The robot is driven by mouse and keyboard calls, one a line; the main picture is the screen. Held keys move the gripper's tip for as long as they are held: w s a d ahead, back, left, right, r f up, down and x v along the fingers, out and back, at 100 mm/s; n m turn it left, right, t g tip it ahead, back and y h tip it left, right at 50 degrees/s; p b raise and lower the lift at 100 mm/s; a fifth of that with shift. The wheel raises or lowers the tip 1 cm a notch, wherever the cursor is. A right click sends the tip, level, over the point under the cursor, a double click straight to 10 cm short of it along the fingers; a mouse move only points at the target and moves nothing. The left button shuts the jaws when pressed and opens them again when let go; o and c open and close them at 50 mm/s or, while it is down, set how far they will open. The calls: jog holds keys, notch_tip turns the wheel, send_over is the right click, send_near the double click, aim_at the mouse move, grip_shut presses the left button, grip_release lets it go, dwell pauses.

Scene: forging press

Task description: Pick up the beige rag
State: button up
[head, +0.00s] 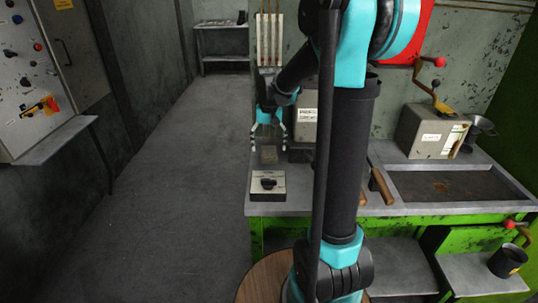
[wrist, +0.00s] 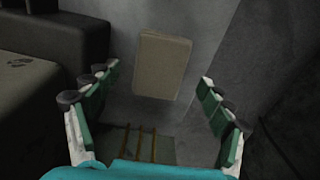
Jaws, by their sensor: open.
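The beige rag (wrist: 163,65) shows in the wrist view as a flat, folded, rounded rectangle on the grey tabletop, close to its edge. It lies ahead of and between my fingertips. In the head view the rag (head: 269,155) is a small dull patch near the bench's left edge, just below my gripper (head: 268,147). My gripper also shows in the wrist view (wrist: 158,78), with its fingers spread wide on either side and nothing between them. The fingers appear apart from the rag.
A box with a black knob (head: 267,186) stands in front of the rag on the bench (head: 300,207). A grey box (head: 303,125) is close to the right of my gripper. A crank box (head: 432,131) and a sunken tray (head: 405,202) are farther right. Floor lies left.

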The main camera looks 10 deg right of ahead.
aim_at(269, 150)
jog(key=shift+f, duration=0.85)
jog(key=c, duration=1.3)
jog(key=shift+o, duration=0.2)
jog(key=shift+r, duration=0.1)
notch_tip(269, 150, up, 20)
